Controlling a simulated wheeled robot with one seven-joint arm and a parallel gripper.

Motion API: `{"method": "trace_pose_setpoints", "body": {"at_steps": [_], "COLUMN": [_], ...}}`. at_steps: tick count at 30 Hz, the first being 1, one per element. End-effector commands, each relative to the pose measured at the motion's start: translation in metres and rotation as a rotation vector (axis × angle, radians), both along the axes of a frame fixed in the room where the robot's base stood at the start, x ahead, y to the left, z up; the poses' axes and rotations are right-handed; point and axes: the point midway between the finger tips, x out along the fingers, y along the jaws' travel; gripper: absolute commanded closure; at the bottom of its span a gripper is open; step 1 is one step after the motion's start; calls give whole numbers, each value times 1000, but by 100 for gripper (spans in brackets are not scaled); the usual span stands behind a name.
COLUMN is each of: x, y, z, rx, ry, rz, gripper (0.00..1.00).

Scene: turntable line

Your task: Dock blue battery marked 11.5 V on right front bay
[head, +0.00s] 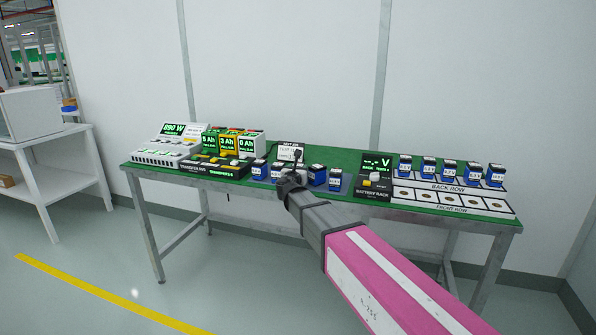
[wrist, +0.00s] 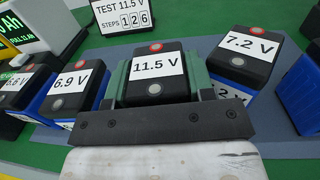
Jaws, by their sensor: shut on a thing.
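The battery marked 11.5 V (wrist: 155,67), with a black top and a white label, is between the green fingers of my gripper (wrist: 160,82) in the wrist view. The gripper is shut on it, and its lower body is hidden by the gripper. In the head view my gripper (head: 291,176) is over the left-middle part of the table, among the loose batteries. The front row (head: 458,206) of the battery rack, at the table's right end, shows empty bays. The back row (head: 447,187) holds several blue batteries.
A 7.2 V battery (wrist: 248,50) is close on the right and a 6.9 V battery (wrist: 73,84) on the left. A sign reading TEST 11.5 V (wrist: 122,16) stands behind. The rack's display box (head: 374,178) stands left of the bays.

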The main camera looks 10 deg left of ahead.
Motion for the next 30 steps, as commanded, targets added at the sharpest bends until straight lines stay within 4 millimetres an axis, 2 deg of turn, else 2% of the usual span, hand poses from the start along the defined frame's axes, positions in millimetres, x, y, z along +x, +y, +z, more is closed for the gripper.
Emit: {"method": "trace_pose_setpoints", "body": {"at_steps": [3, 4, 6, 16, 20, 26, 30], "x": [0, 0, 0, 0, -8, -36, -62], "y": [0, 0, 0, 0, -1, -4, -9], "z": [-3, -3, -3, -4, -3, -2, 1], "rx": [-1, -1, -1, -1, -1, 0, 0], "ry": [0, 0, 0, 0, 0, 0, 0], "rz": [0, 0, 0, 0, 1, 1, 2], "gripper": [85, 45, 26, 26, 26, 26, 26]}}
